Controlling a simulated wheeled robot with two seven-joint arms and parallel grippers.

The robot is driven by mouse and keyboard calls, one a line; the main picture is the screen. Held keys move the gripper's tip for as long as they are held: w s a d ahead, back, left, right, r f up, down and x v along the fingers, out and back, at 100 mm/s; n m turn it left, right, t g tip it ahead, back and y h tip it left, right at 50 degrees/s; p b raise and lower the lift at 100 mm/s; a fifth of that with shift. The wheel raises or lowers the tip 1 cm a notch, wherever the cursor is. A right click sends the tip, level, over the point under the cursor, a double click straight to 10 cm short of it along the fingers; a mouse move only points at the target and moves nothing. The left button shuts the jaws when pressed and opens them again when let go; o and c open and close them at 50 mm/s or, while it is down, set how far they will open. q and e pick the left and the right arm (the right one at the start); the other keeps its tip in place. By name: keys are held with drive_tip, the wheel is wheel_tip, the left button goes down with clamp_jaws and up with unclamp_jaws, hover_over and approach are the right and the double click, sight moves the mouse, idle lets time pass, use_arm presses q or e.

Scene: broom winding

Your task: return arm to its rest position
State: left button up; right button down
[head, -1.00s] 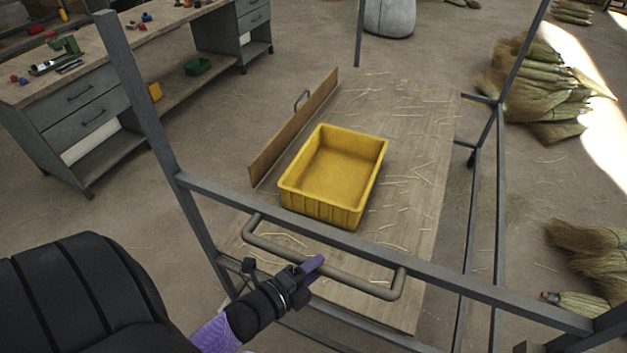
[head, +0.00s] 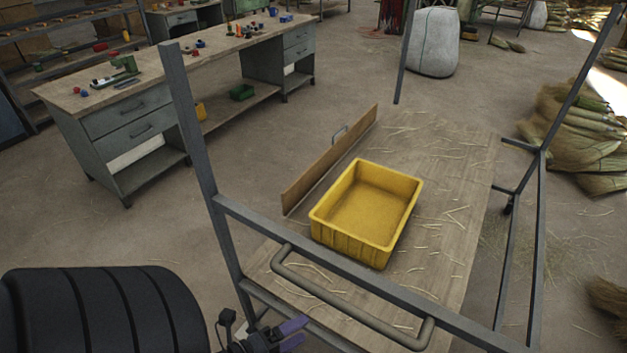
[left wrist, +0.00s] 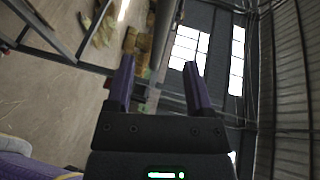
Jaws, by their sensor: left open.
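My left gripper (head: 290,335) shows at the bottom of the head view, below and in front of the cart's bent handle bar (head: 340,298). It is apart from the bar as far as I can see. In the left wrist view its two purple fingers (left wrist: 158,90) stand apart with nothing between them, so it is open and empty. My right gripper is in neither view.
A metal-framed cart with a wooden deck (head: 455,215) stands ahead. It carries a yellow bin (head: 335,240), empty, and an upright board with a handle (head: 330,160). A workbench (head: 115,165) is at the left. Broom bundles (head: 580,140) lie at the right.

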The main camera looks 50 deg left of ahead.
use_arm(q)
drive_tip(key=shift+f, duration=0.1)
idle(0.3)
drive_tip(key=s+d+f+n+g+y+b, duration=0.1)
drive_tip(key=s+f+n+g+b, duration=0.2)
drive_tip(key=f, duration=0.6)
drive_tip(key=s+d+f+n+g+y+b, duration=0.1)
drive_tip(key=s+f+n+g+b, duration=0.2)
drive_tip(key=f, duration=0.5)
drive_tip(key=s+d+f+n+g+b, duration=0.1)
drive_tip(key=f+n+g+b, duration=0.1)
drive_tip(key=f+n, duration=0.5)
drive_tip(key=s+d+f+n+g+b, duration=0.2)
drive_tip(key=s+f+n+g+b, duration=0.1)
drive_tip(key=s+f+g, duration=0.4)
drive_tip(key=s+f, duration=0.3)
drive_tip(key=f, duration=0.1)
drive_tip(key=shift+s+y, duration=0.3)
drive_tip(key=shift+s, duration=0.1)
